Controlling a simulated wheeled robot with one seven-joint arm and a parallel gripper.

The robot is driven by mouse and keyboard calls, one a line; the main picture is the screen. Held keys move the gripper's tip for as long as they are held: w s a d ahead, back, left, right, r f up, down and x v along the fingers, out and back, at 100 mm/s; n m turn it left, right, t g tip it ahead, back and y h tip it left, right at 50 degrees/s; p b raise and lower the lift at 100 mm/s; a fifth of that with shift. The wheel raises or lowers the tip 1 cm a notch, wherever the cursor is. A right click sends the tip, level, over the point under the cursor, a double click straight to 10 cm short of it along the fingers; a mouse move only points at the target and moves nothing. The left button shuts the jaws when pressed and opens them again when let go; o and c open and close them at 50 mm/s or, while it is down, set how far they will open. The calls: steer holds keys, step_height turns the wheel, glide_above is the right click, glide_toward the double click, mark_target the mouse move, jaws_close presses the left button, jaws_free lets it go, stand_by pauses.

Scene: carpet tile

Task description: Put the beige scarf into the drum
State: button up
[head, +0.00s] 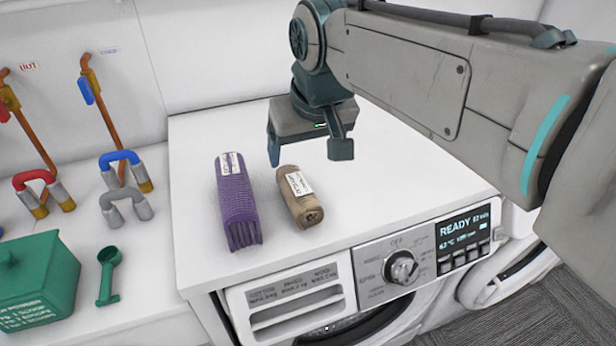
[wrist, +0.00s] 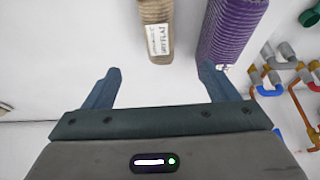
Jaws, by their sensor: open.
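The beige scarf (head: 300,198) is a short roll with a white label, lying on the white top of the washing machine. It also shows in the wrist view (wrist: 155,22), beyond my fingertips and between their lines. My gripper (head: 310,150) is open and empty above the machine top, behind the scarf in the head view; its two fingers (wrist: 158,72) show apart in the wrist view. The drum is inside the washing machine (head: 350,275); only the upper edge of its round door (head: 375,325) shows, and the drum's inside is hidden.
Pipes with coloured valves (head: 125,180), a green box (head: 35,280) and a green scoop (head: 108,275) are at left. The machine top at right is clear.

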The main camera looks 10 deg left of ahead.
mark_target(299, 184)
steer(key=x, duration=0.8)
steer(key=shift+p+x, duration=0.4)
steer(key=shift+x, duration=2.25)
steer(key=shift+s+d, duration=0.1)
steer(key=shift+d, duration=0.05)
steer(key=c, duration=1.1)
steer(key=shift+c, duration=0.4)
steer(key=shift+r, duration=0.1)
